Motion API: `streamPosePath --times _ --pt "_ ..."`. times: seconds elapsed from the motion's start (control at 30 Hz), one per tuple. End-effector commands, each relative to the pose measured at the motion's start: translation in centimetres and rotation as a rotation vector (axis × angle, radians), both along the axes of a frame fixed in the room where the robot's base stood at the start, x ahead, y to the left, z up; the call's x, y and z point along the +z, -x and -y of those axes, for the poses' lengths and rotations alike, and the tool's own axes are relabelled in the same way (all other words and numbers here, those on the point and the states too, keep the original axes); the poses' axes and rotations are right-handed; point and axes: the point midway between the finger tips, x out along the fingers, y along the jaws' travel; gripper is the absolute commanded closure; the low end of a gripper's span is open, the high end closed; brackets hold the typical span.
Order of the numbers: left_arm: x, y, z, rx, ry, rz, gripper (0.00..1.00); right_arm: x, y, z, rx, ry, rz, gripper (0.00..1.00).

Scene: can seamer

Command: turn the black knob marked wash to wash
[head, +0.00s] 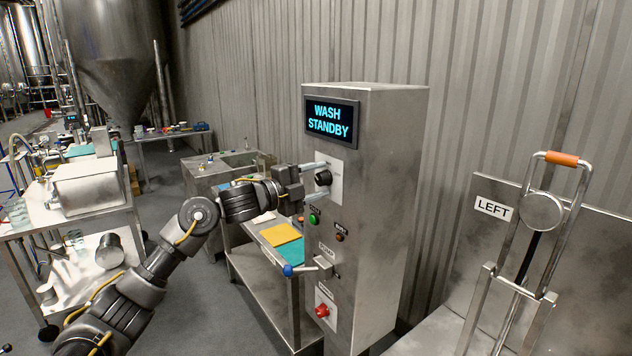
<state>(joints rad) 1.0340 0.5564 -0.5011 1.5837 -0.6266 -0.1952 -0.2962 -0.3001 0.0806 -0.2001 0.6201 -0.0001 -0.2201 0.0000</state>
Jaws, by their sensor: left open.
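The black knob (323,178) sits on a pale plate (336,170) on the front of a tall steel cabinet (385,200). The lettering around the knob is too small to read. A screen (332,120) above it reads "WASH STANDBY". My left gripper (326,181) is open at the knob, one finger above it and the other below it. I cannot tell whether the fingers touch the knob. My right gripper is not in view.
Below the knob are a green button (314,219), an amber light (340,238), a blue-tipped lever (300,270) and a red knob (322,311). A steel cart (262,290) stands left of the cabinet.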

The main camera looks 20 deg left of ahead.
Motion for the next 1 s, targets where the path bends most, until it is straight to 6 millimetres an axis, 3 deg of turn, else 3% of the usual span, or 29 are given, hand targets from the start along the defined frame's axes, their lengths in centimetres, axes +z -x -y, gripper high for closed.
streamPosePath --times 0.17,0.6,1.0 --pt "-0.3 1.1 -1.1 0.001 -0.001 0.002 0.46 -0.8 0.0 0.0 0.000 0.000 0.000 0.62" --pt "-0.7 7.0 -6.3 0.002 -0.002 0.000 0.46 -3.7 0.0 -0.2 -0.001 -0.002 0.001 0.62" --pt "-0.5 8.1 -7.1 0.000 0.001 -0.001 0.46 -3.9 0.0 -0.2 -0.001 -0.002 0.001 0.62"
